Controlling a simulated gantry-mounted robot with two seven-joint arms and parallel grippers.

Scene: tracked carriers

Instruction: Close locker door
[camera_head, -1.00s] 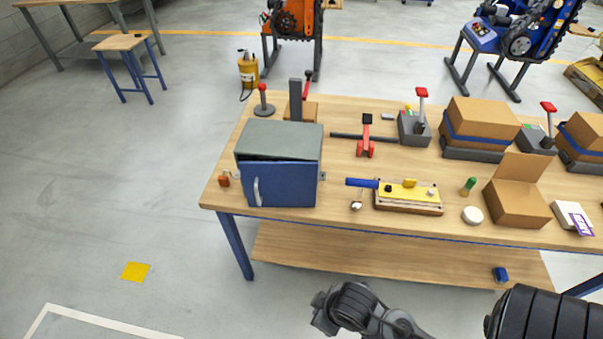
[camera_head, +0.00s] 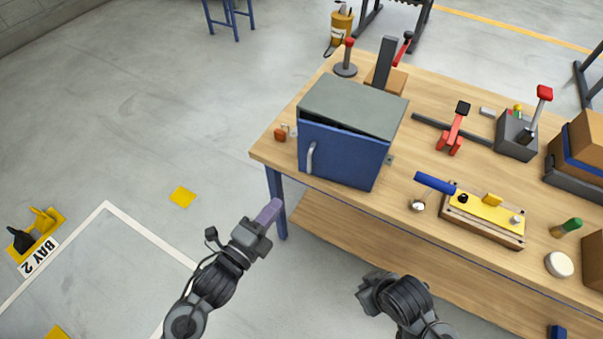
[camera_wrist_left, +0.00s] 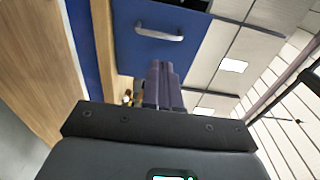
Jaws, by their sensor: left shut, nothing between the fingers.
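The locker (camera_head: 355,100) is a grey box near the table's front left corner. Its blue door (camera_head: 350,158) faces the front and stands slightly ajar, with a dark gap along its top. A silver handle (camera_head: 311,157) is on the door's left side; it also shows in the left wrist view (camera_wrist_left: 158,33). My left gripper (camera_head: 269,212), with purple fingers, is shut and empty, in front of and below the door, apart from it. My right gripper (camera_head: 368,294) is low in front of the table; its fingers are not clear.
The wooden table (camera_head: 275,165) has a lower shelf (camera_head: 330,225). A blue-handled clamp on a yellow fixture (camera_head: 485,212) is to the right. Open floor lies to the left.

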